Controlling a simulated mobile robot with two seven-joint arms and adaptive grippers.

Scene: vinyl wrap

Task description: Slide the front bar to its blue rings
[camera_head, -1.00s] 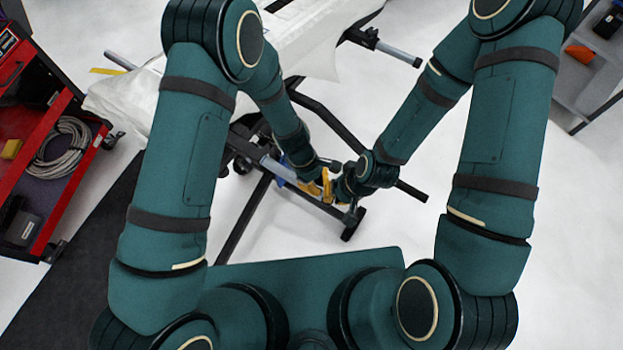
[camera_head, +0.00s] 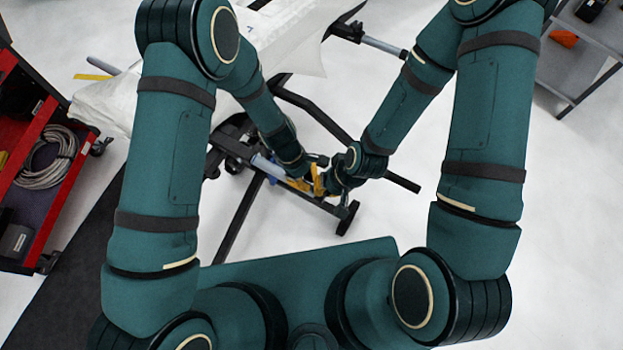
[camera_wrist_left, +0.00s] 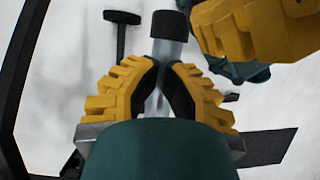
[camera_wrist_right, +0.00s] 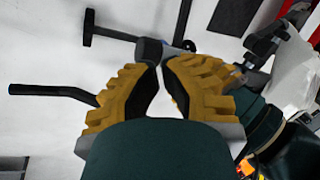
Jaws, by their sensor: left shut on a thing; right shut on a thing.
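The front bar (camera_head: 268,167) is a pale grey-blue tube at the near end of the black stand (camera_head: 313,112). Its far part runs under my grippers. My left gripper (camera_head: 300,184) has yellow fingers shut on the bar. In the left wrist view, the silver tube (camera_wrist_left: 164,50) comes out beyond the fingers and ends in a black cap (camera_wrist_left: 170,25). My right gripper (camera_head: 321,182) is shut on the bar close beside the left one, toward its right end. The right wrist view shows the black end (camera_wrist_right: 149,50) at its fingertips. I cannot make out the blue rings clearly.
A second bar (camera_head: 384,45) sticks out at the stand's far end, near white sheeting (camera_head: 290,40). A red tool cart (camera_head: 60,190) is at left and a grey shelf (camera_head: 590,65) at upper right.

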